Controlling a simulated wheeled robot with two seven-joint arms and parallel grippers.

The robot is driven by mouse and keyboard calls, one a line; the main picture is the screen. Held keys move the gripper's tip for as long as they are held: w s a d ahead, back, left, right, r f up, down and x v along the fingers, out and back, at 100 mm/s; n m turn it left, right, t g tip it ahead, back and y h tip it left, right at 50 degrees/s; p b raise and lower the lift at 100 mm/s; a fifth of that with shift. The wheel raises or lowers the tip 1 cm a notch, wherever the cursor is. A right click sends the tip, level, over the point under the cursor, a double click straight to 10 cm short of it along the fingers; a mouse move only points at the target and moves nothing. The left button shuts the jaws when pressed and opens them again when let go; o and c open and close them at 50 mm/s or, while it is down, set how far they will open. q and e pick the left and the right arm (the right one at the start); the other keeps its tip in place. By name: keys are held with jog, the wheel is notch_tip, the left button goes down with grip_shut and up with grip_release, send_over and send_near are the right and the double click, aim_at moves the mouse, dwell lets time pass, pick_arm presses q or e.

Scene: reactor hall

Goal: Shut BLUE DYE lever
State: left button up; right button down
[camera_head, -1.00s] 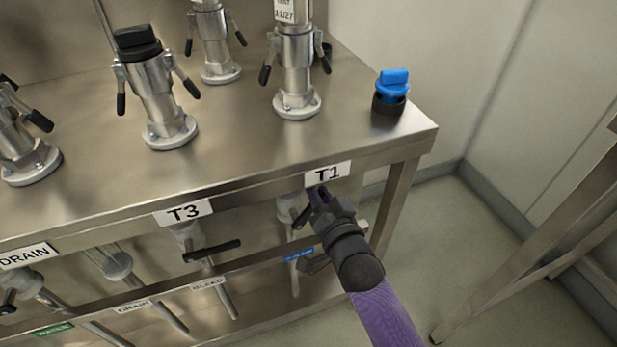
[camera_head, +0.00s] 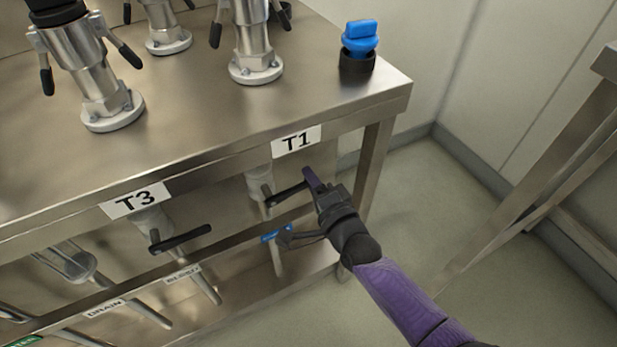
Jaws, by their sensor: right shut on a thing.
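The black lever (camera_head: 284,197) is on the valve under the T1 label (camera_head: 297,141), above a small blue tag (camera_head: 270,236). The tag's text is too small to read, so I cannot confirm that it says BLUE DYE. The lever points right and slightly up in the picture, across its vertical pipe. My right gripper (camera_head: 305,189) is at the lever's outer end and is shut on it; the fingers partly hide that end. My left gripper is not in view.
A similar black lever (camera_head: 180,238) sits under the T3 label (camera_head: 135,200) to the left. The steel bench (camera_head: 200,110) overhangs the valves, and a table leg (camera_head: 375,165) stands behind my gripper. A blue-capped fitting (camera_head: 360,40) is on top.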

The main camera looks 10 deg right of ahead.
jog(key=shift+f+m+b, duration=0.4)
jog(key=shift+f+m, duration=0.2)
jog(key=shift+f, duration=0.05)
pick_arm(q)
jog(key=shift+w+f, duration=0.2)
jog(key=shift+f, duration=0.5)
pick_arm(e)
jog(key=shift+f+m, duration=0.1)
jog(key=shift+m, duration=0.2)
jog(key=c, duration=0.5)
grip_release()
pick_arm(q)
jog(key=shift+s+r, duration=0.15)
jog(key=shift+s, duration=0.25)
pick_arm(e)
jog(key=shift+s+d, duration=0.1)
jog(key=shift+s, duration=0.1)
pick_arm(q)
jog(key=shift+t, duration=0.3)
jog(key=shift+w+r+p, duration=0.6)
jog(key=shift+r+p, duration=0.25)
jog(key=shift+p, duration=0.2)
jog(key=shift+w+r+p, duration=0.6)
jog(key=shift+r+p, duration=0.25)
jog(key=shift+p, duration=0.15)
pick_arm(e)
jog(key=shift+v, duration=4.8)
